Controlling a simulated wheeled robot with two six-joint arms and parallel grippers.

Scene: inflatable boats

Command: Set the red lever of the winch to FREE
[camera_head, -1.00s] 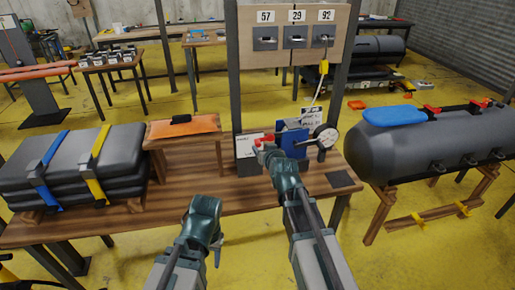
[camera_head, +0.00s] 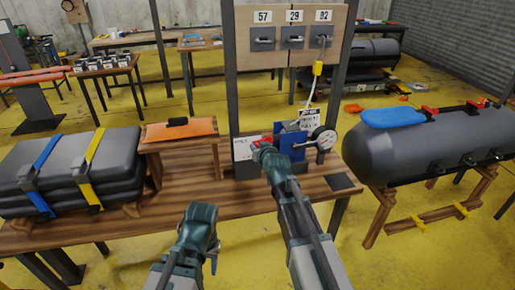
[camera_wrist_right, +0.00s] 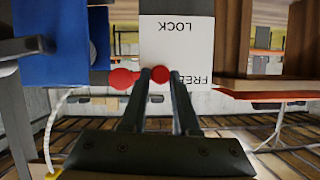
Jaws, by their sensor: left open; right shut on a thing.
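The blue winch (camera_head: 292,138) stands on the wooden bench with a white label card (camera_head: 246,148) at its left. In the right wrist view the card (camera_wrist_right: 180,45) appears upside down, with LOCK above and FREE lower down. The red lever (camera_head: 262,141) is at the winch's left side. Its round red knob (camera_wrist_right: 160,74) sits between the fingertips of my right gripper (camera_wrist_right: 158,75), close to the word FREE, which one finger partly covers. My right gripper (camera_head: 263,150) is shut on the lever. My left gripper (camera_head: 203,228) is open and empty in front of the bench.
An orange-topped stand (camera_head: 180,130) and strapped grey bundles (camera_head: 75,165) occupy the bench's left. A grey inflated tube (camera_head: 430,145) lies at the right. A numbered panel (camera_head: 290,40) rises behind the winch.

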